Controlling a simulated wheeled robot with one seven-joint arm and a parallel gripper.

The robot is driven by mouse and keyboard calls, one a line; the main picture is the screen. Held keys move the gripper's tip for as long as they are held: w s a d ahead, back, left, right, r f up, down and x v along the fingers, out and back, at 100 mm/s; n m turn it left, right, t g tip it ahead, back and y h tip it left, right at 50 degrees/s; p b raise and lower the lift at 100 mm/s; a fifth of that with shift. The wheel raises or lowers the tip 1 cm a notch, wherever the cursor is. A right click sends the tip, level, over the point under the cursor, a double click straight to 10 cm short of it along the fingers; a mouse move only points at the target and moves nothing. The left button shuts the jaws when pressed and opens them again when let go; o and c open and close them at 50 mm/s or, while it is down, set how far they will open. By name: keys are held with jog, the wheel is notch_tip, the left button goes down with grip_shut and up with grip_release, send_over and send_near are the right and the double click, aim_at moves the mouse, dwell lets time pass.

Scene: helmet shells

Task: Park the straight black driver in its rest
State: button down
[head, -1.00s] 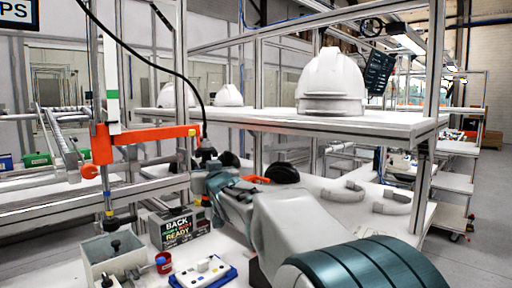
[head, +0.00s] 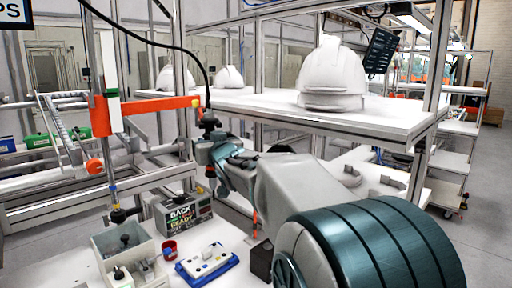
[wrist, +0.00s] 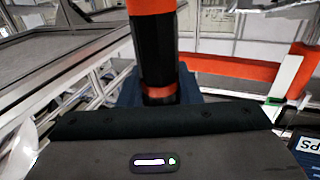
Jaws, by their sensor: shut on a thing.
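The straight black driver (head: 208,126) stands upright at the end of the orange arm, with a black cable rising from its top. In the wrist view the black driver (wrist: 154,62) has orange-red bands and runs up between the jaws. My gripper (head: 208,148) is shut around it; its lower part is largely hidden by my gripper. The orange arm (head: 160,106) reaches left to a white post with a green band (head: 113,93). An orange round piece (head: 94,166) sits below the arm's left end. I cannot tell which part is the driver's rest.
Below are a grey bin (head: 104,245), a black box reading BACK READY (head: 183,216), a red cup (head: 170,249) and a blue-white button box (head: 206,262). A shelf (head: 395,118) with a white helmet shell (head: 333,78) stands to the right. Open floor lies at far right.

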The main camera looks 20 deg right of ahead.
jog(key=shift+s+d+p, duration=0.85)
jog(key=shift+d+p, duration=0.15)
jog(key=shift+d, duration=0.1)
jog(key=shift+s+d+p, duration=0.8)
jog(key=shift+d+p, duration=0.15)
jog(key=shift+d, duration=0.1)
jog(key=s+d+p, duration=0.3)
jog(key=d, duration=0.2)
jog(key=shift+s+p, duration=0.3)
jog(key=shift+s, duration=0.05)
